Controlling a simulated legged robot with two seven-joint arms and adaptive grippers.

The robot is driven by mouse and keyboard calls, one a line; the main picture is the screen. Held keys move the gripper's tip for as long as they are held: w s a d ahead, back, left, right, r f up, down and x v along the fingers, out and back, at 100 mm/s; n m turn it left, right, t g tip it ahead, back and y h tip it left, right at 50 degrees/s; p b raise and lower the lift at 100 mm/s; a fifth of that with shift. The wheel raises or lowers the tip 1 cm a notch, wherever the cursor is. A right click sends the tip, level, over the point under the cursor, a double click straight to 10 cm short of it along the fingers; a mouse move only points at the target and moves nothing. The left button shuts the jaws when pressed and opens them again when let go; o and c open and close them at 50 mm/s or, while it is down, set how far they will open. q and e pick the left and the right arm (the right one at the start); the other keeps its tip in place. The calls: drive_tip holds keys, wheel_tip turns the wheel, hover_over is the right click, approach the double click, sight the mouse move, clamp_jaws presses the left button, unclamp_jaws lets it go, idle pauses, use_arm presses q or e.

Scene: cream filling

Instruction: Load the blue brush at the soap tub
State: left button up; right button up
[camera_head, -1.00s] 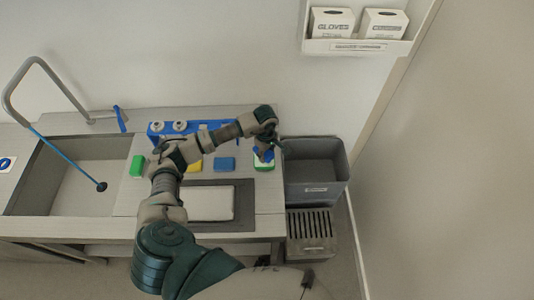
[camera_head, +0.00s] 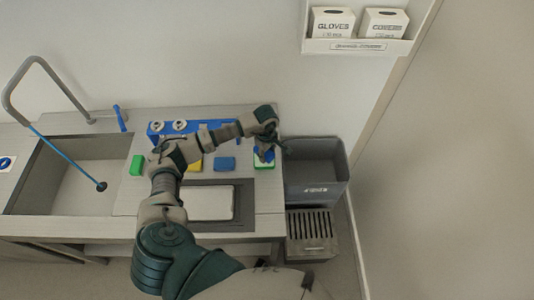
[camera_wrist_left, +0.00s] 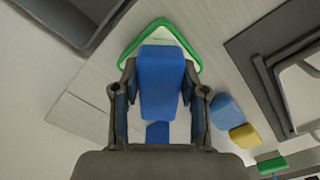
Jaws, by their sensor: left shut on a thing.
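My left gripper (camera_head: 265,148) is at the right end of the counter, pointing down over the soap tub (camera_head: 264,166), a pale tub with a green rim. In the left wrist view the gripper (camera_wrist_left: 158,90) is shut on the blue brush (camera_wrist_left: 161,80), one finger on each side of its blue body. The green rim of the soap tub (camera_wrist_left: 133,42) shows around the far end of the brush. The brush's lower end is hidden, so I cannot tell whether it touches the soap. My right gripper is not in view.
A blue block (camera_head: 225,164), a yellow block (camera_head: 195,165) and a green block (camera_head: 137,165) lie on the counter. A white tray (camera_head: 210,204) lies on a dark mat. The sink (camera_head: 75,190) is left, a grey bin (camera_head: 315,170) right.

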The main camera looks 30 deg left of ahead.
sight(267, 153)
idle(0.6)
use_arm(q)
drive_tip(key=shift+a+r+p, duration=0.1)
drive_tip(key=shift+r+p, duration=0.65)
drive_tip(key=shift+r, duration=0.45)
drive_tip(key=shift+r+p, duration=1.05)
drive_tip(key=shift+r, duration=1.2)
